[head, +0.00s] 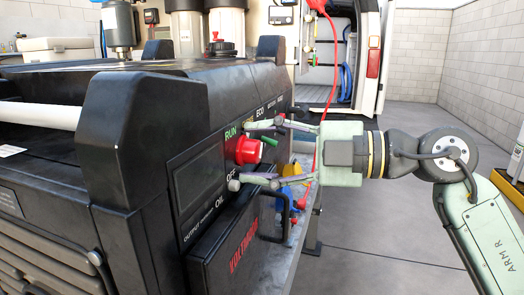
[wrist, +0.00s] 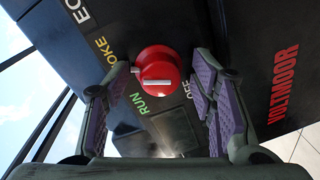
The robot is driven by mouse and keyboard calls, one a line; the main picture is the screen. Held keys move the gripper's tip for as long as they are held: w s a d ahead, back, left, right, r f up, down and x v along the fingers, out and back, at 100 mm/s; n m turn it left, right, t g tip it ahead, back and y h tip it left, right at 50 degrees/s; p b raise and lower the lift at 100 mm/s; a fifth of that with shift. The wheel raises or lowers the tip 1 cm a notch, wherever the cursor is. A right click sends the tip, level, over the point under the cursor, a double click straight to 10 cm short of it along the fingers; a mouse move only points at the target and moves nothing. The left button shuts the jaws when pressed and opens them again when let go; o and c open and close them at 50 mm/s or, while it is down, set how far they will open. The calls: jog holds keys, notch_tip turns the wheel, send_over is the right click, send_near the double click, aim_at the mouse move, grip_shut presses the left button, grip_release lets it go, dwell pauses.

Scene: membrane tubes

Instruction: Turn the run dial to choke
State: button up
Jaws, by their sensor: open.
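The red run dial (head: 243,150) sits on the dark panel of the black machine. In the wrist view the dial (wrist: 157,66) is a round red knob with a white bar on its lower part; I cannot tell which label the bar marks. A yellow label, partly hidden and ending in "OKE" (wrist: 107,50), lies to its upper left, green RUN (wrist: 140,104) below it and white OFF (wrist: 187,88) to its lower right. My gripper (head: 240,155) is open, its fingers on either side of the dial. Whether they touch it is not clear.
The machine's black housing (head: 140,125) fills the left. A black box lettered VOLTMOOR (head: 235,245) and a dark handle (head: 275,230) lie below the dial. A red cable (head: 318,90) hangs behind my gripper.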

jog(key=v, duration=1.2)
